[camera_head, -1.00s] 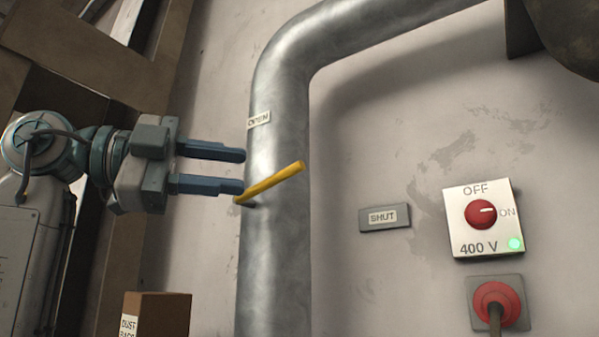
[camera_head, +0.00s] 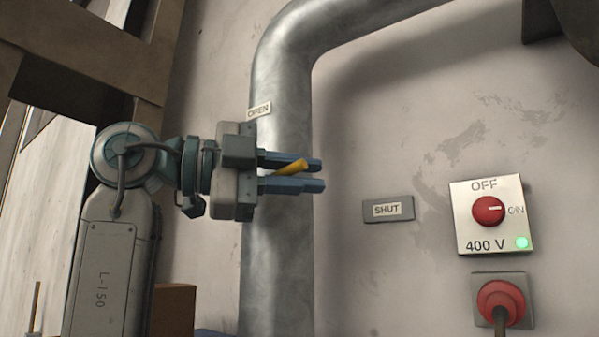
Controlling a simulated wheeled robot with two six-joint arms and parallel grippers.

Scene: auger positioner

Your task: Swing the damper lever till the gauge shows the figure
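The yellow damper lever (camera_head: 291,168) sticks out from the front of the grey metal duct (camera_head: 279,240) and slants up to the right. My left gripper (camera_head: 312,175) is in front of the duct, its two blue fingers closed in on the lever from above and below. The lever's end shows between the fingers; the rest is hidden behind them. An OPEN label (camera_head: 259,110) is on the duct above the gripper. A SHUT plate (camera_head: 388,209) is on the wall to the right. No gauge shows. My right gripper is not in view.
A white 400 V switch panel (camera_head: 490,240) with a red knob and green light is on the right wall, with a red plug socket (camera_head: 502,303) below. A brown box (camera_head: 174,310) stands low behind my arm.

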